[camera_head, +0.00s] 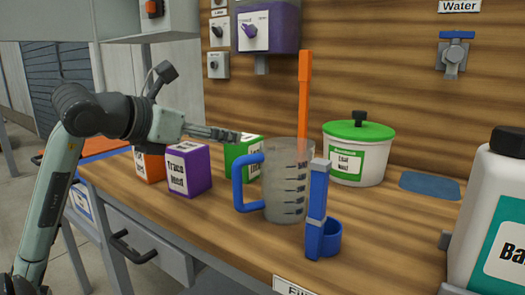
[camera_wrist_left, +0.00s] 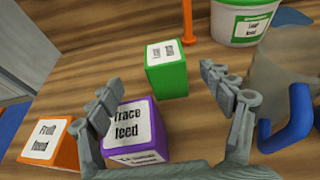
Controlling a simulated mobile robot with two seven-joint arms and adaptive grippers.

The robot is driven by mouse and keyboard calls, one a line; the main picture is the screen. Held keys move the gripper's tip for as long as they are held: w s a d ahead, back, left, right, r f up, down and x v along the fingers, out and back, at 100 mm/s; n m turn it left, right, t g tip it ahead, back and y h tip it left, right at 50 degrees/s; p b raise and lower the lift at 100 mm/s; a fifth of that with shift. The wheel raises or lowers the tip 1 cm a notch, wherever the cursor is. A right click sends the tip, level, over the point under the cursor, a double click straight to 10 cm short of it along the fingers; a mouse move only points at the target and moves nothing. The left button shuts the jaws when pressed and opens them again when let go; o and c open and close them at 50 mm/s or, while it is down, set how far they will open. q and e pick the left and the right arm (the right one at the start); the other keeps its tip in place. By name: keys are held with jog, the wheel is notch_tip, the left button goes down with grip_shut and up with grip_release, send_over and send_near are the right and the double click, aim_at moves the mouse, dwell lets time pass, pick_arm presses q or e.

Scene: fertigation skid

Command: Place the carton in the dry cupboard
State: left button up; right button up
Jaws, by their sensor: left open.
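Three cartons stand on the wooden bench: an orange one (camera_head: 150,167), a purple "Trace feed" one (camera_head: 188,169) and a green one (camera_head: 240,150). The left wrist view shows the orange "Fruit feed" carton (camera_wrist_left: 48,150), the purple carton (camera_wrist_left: 140,133) and the green carton (camera_wrist_left: 168,78). My left gripper (camera_head: 228,135) is open and empty, above the cartons. In the left wrist view its fingers (camera_wrist_left: 160,78) are spread, with the green carton beyond and between the tips. A grey cabinet (camera_head: 150,22) hangs at top left; I cannot tell whether it is the dry cupboard.
Right of the green carton stand a measuring jug (camera_head: 287,185) with a blue handle, a blue holder (camera_head: 317,215), an orange upright rod (camera_head: 304,95) and a green-lidded tub (camera_head: 357,152). A large white canister (camera_head: 490,215) stands at far right. The bench front has a drawer (camera_head: 145,245).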

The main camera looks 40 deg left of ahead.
aim_at(249, 144)
pick_arm(q)
jog(key=x, duration=0.5)
jog(key=p+x, duration=0.1)
jog(key=x, duration=0.1)
jog(key=shift+w+d, duration=0.3)
jog(key=shift+w, duration=0.1)
jog(key=shift+w+f, duration=0.1)
jog(key=shift+w, duration=0.15)
pick_arm(e)
jog(key=shift+s+d+f+g, duration=0.5)
jog(key=shift+d+f, duration=0.1)
jog(key=shift+f, duration=0.1)
pick_arm(q)
jog(key=shift+c, duration=0.6)
jog(key=c, duration=1.6)
